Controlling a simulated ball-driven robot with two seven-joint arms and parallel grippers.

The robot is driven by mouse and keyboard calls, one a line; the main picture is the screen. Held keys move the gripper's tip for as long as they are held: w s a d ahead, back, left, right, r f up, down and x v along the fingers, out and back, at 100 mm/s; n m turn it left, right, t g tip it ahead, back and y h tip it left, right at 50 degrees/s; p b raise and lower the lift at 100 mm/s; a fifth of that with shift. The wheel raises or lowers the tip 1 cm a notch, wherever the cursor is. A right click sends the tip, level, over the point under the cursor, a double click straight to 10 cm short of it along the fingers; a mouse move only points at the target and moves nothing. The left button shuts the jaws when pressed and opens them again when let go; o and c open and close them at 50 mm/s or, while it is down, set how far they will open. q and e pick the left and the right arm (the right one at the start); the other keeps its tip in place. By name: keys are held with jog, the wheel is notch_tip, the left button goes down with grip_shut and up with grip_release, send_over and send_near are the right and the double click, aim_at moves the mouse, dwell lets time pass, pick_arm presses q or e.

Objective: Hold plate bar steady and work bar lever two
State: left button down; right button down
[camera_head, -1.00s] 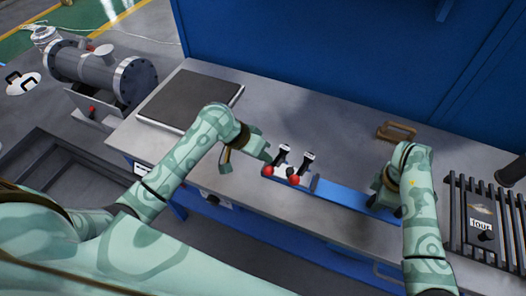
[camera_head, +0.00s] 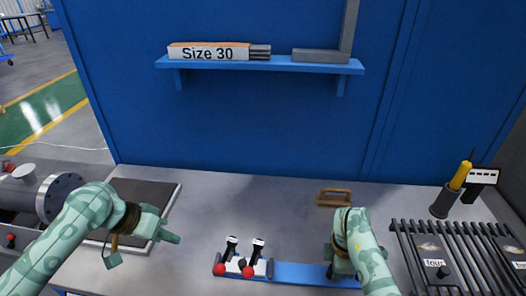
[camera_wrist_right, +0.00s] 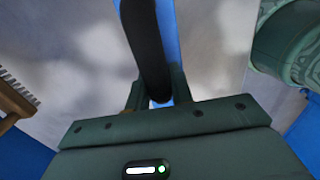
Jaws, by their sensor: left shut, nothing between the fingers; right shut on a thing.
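The blue plate bar (camera_head: 300,274) lies along the front of the bench. My right gripper (camera_head: 340,268) is at the bar's right end. In the right wrist view its fingers (camera_wrist_right: 160,98) close on a dark length beside the blue bar strip (camera_wrist_right: 166,30).
A brown brush (camera_head: 334,197) lies behind my right gripper. A slatted rack (camera_head: 412,250) with labelled plates stands at the right, a dark cup (camera_head: 443,204) behind it. A dark flat plate (camera_head: 145,195) lies at left. A blue shelf (camera_head: 270,64) hangs above. The middle bench is clear.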

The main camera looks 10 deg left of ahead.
jog(key=c, duration=1.1)
grip_release()
jog(key=shift+f, duration=0.1)
jog(key=shift+c, duration=0.2)
